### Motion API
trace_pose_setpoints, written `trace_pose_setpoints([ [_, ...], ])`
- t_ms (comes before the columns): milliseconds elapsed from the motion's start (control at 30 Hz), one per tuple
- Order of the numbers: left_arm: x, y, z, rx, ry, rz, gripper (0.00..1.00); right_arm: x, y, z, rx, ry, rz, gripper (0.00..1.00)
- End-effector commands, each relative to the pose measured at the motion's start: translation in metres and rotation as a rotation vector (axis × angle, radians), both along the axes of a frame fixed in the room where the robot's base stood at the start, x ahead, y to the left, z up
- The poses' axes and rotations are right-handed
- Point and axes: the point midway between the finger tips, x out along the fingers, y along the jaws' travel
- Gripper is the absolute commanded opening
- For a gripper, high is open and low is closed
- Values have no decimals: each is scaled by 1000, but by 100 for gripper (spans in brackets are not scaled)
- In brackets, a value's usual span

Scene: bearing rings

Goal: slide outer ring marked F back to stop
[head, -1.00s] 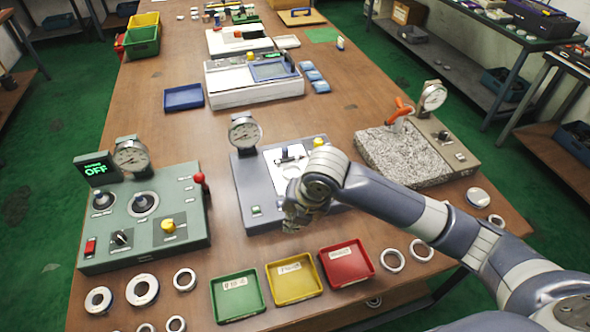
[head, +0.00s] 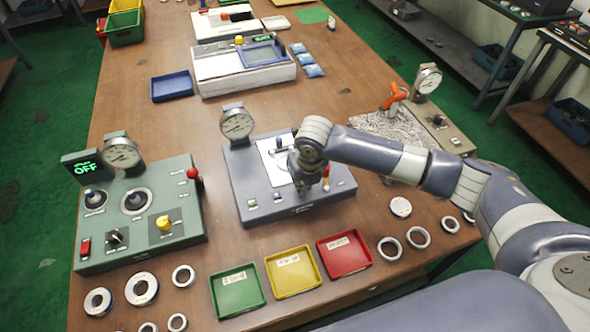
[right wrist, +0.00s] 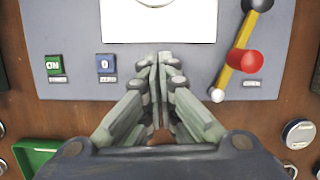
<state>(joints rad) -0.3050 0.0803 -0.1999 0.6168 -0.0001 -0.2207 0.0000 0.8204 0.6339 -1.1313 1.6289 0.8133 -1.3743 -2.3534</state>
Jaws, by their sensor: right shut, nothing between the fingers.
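The blue-grey gauge fixture (head: 245,185) stands mid-table with a white plate (head: 270,160) on top; the plate also shows in the right wrist view (right wrist: 158,20). My right gripper (head: 305,182) is over the fixture's right part and hides some of it. In the right wrist view the gripper (right wrist: 160,58) is shut and empty, its tips just below the plate's front edge as pictured. Loose metal rings, such as one at the front left (head: 141,289) and one at the right (head: 389,248), lie on the table. I cannot read an F on any ring. My left gripper is out of view.
Green (head: 237,292), yellow (head: 293,272) and red (head: 344,254) trays lie in front of the fixture. A green control box (head: 140,225) is left; a granite block (head: 375,130) is right.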

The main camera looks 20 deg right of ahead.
Motion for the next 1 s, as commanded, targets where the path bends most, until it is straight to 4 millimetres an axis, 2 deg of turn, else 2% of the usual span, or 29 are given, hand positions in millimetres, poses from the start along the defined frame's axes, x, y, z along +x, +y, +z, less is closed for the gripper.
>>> trace_pose_setpoints([
  [33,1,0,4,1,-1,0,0,3,0,-5,0,1,-1,0],
  [200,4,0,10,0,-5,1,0,24,3,-3,0,-1,-1,0],
  [400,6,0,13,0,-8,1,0,37,4,-3,0,-1,0,0],
  [1000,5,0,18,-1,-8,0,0,41,4,-2,0,-1,0,0],
])
